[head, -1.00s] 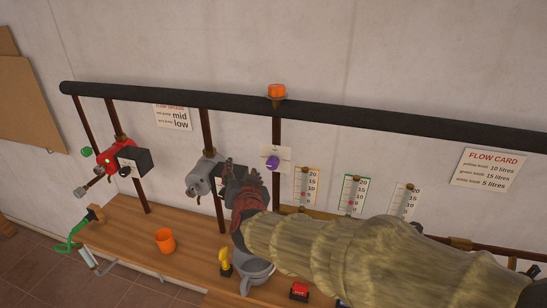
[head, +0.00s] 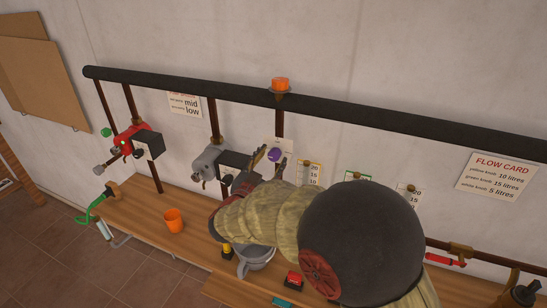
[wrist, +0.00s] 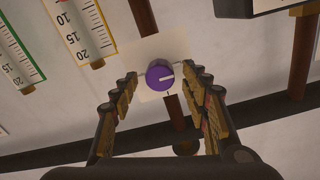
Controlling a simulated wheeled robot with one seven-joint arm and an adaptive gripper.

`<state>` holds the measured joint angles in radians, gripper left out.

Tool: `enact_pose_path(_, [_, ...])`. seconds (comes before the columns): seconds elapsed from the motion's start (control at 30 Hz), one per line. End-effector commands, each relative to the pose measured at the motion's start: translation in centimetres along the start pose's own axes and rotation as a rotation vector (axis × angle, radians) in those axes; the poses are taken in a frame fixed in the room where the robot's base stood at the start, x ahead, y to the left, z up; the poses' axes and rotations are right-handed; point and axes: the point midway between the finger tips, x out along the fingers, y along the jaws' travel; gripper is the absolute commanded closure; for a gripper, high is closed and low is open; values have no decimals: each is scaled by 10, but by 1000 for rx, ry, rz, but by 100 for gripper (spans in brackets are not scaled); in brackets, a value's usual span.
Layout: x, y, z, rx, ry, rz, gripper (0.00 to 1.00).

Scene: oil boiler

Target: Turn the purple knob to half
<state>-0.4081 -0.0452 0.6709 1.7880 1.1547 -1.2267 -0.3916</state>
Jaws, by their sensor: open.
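The purple knob (head: 274,155) sits on a pale square plate on a brown vertical pipe, on the wall below the black pipe. In the wrist view the knob (wrist: 160,75) shows face on, with a white pointer line toward the right of the picture. My gripper (wrist: 157,82) is open, with one finger on each side of the knob; I cannot tell whether the fingertips touch it or stop short. In the head view my gripper (head: 271,158) reaches up to the knob from below.
A grey pump (head: 208,160) with a black box is left of the knob, and a red pump (head: 140,143) is further left. Scale gauges (head: 312,173) hang to the right. An orange cup (head: 174,221), grey bowl (head: 257,258) and red button (head: 293,281) are on the wooden bench below.

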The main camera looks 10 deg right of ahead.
Motion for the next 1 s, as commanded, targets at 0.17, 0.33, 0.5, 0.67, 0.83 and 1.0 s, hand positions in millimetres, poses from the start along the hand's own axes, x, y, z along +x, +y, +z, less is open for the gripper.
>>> enact_pose_path(0.17, [17, 0, 0, 0, 0, 0, 54])
enact_pose_path(0.33, [20, 0, 0, 0, -1, -1, 54])
enact_pose_path(0.5, [20, 0, 0, 0, -1, -1, 54])
enact_pose_path(0.67, [20, 0, 0, 0, -1, -1, 64])
enact_pose_path(0.83, [20, 0, 0, 0, -1, -1, 73])
enact_pose_path(1.0, [20, 0, 0, 0, -1, -1, 83])
